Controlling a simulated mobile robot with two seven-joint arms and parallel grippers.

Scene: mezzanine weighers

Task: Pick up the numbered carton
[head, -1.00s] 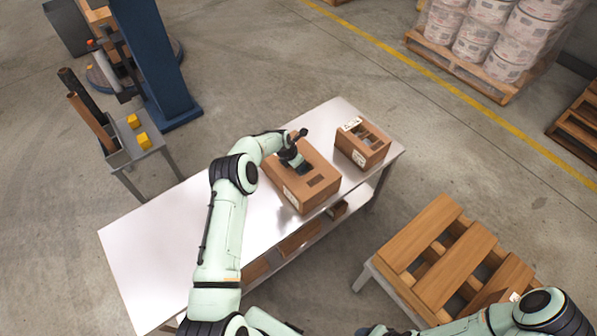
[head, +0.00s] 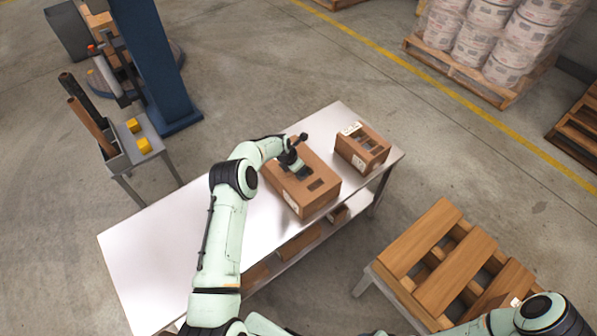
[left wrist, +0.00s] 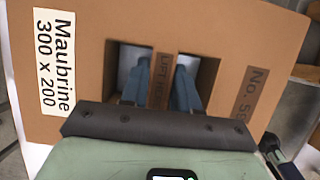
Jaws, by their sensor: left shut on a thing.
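The brown numbered carton (head: 322,200) sits near the right end of the metal table. My left gripper (head: 303,172) is on its top. In the left wrist view, the carton (left wrist: 100,60) has two openings with a strip marked "LIFT HERE" (left wrist: 161,78) between them. The fingers of my left gripper (left wrist: 160,88) go into the openings, one each side of the strip, and are shut on it. A white label reads "Maubrine 300 x 200" (left wrist: 54,62). A brown label starts "No. 5" (left wrist: 252,93), its end cut off. My right gripper is out of view.
A smaller open carton (head: 362,150) stands just right of the numbered one. The table (head: 150,250) is bare at left, with boxes on its lower shelf. A wooden pallet (head: 440,245) stands at lower right. A blue column (head: 155,70) rises at the back left.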

